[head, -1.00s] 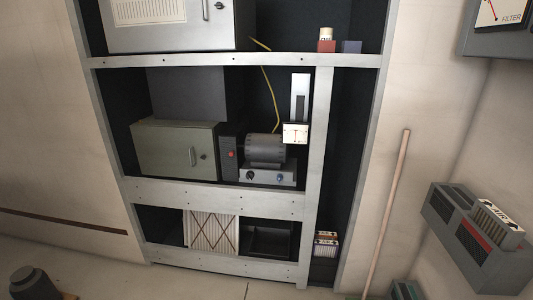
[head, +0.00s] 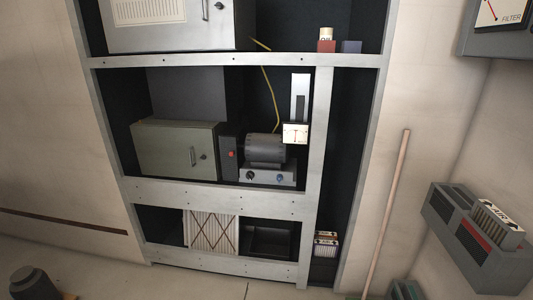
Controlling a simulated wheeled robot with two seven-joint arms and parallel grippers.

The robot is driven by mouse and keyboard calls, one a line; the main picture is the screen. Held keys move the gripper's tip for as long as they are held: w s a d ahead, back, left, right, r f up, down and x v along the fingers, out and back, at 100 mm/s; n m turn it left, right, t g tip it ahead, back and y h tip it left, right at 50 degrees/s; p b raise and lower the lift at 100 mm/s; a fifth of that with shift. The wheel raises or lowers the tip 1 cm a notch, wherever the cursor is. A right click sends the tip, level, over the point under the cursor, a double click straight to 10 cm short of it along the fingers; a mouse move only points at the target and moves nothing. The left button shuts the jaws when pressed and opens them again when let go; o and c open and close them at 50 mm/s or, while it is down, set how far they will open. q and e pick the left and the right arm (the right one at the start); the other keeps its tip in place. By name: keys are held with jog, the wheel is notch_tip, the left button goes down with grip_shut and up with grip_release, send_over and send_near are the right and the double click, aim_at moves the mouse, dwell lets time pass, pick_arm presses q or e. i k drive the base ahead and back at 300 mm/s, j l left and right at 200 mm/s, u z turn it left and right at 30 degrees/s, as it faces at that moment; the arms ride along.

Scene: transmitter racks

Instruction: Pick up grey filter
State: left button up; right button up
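A pale pleated filter panel (head: 211,232) with a dark crossed wire front stands in the bottom bay of the rack, on the left. A dark tray-like slot (head: 268,241) sits just right of it. On the right, a block with a ribbed, light-grey face and a printed label (head: 498,222) sits in a dark grey wall housing (head: 470,243). I cannot tell from this view which of these is the grey filter. Neither of my grippers is in view.
The rack's middle bay holds a grey-green cabinet (head: 176,149), a motor unit (head: 265,150) and a hanging yellow cable (head: 270,99). Small boxes (head: 326,243) stand in the narrow right bay. A pole (head: 389,210) leans on the wall. The floor before the rack looks mostly clear.

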aim_at(504, 232)
jog(key=z, duration=1.65)
jog(key=i+j+z, duration=0.15)
jog(key=z, duration=0.35)
jog(key=i+j+z, duration=0.1)
jog(key=z, duration=0.35)
